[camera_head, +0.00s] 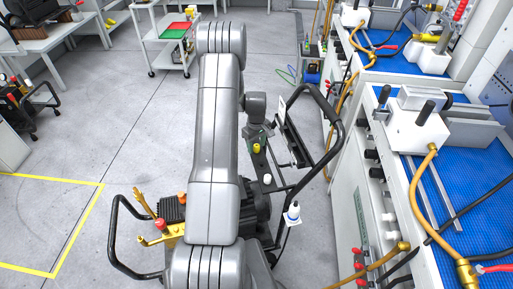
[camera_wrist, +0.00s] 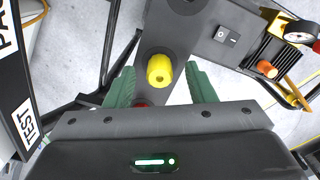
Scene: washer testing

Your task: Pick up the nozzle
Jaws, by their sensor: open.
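A yellow cylindrical piece with a small hole in its end, which looks like the nozzle (camera_wrist: 160,71), stands on a dark grey surface of the machine in the wrist view. It also shows as a small yellow piece (camera_head: 257,148) right of my arm in the head view. My gripper (camera_wrist: 161,78) is open, with one green finger on each side of the nozzle in the picture. I see gaps on both sides, so the fingers do not appear to touch it. How far the fingertips are above its base, I cannot tell. A red piece shows partly near the left finger.
The machine carries a switch (camera_wrist: 228,36), a pressure gauge (camera_wrist: 300,32) and an orange knob (camera_wrist: 266,68). Black tube handles (camera_head: 322,130) rise around it. A white bottle (camera_head: 292,214) stands nearby. Blue-topped workbenches (camera_head: 470,190) line the right; open floor lies left.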

